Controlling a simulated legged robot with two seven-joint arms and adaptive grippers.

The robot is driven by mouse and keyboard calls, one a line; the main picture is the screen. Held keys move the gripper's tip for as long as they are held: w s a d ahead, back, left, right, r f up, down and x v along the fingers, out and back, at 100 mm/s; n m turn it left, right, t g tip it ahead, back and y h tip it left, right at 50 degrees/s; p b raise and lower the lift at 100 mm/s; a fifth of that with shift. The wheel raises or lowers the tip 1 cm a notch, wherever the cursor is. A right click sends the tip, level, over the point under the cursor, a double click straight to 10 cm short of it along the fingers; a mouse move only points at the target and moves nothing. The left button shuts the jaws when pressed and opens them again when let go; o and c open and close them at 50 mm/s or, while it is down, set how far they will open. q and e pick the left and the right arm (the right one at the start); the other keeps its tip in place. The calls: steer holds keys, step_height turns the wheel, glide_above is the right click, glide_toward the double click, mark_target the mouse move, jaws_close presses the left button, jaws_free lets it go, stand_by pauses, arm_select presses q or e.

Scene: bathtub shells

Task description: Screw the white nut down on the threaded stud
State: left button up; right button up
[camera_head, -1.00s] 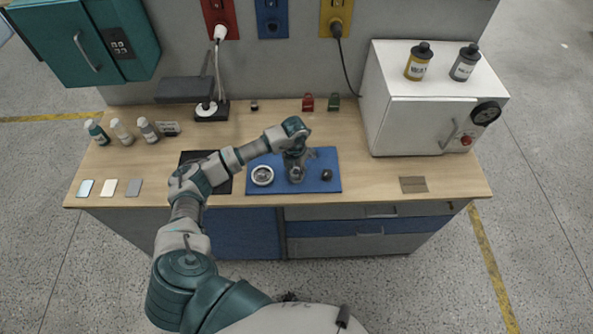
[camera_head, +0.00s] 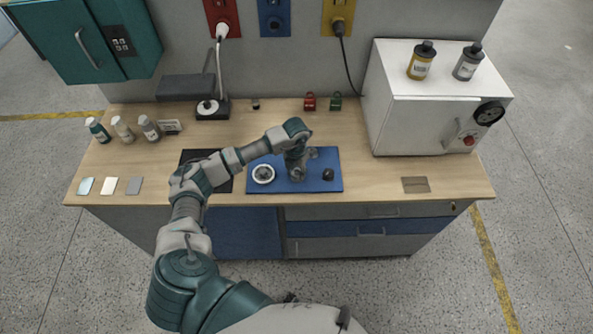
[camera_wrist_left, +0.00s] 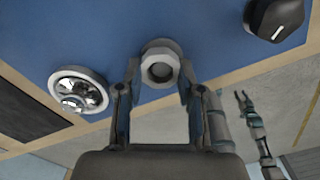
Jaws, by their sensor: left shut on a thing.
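My left gripper (camera_head: 297,174) points down over the blue mat (camera_head: 272,187). In the left wrist view its two fingers (camera_wrist_left: 159,80) stand on either side of the white nut (camera_wrist_left: 161,67) and are shut on it. The nut looks pale grey, with a round hole facing the camera. A round grey base shows behind the nut. I cannot make out the threaded stud's threads, nor how far down the nut sits. In the head view the gripper largely hides nut and stud. My right gripper (camera_wrist_left: 241,96) seems to show small and far off in the wrist view.
A round white-rimmed metal dish (camera_head: 263,174) lies on the mat left of the gripper. A black knob-like object (camera_head: 328,174) lies to the right. A dark pad (camera_head: 222,185) is beside the mat. A white cabinet (camera_head: 415,125) stands at the right; the wood between is mostly clear.

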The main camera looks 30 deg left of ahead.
mark_target(296, 173)
arm_select(q)
steer(key=shift+f, duration=0.3)
steer(key=o, duration=1)
steer(key=shift+a, duration=0.1)
step_height(296, 173, up, 12)
steer(key=shift+f, duration=0.1)
steer(key=shift+o, duration=0.2)
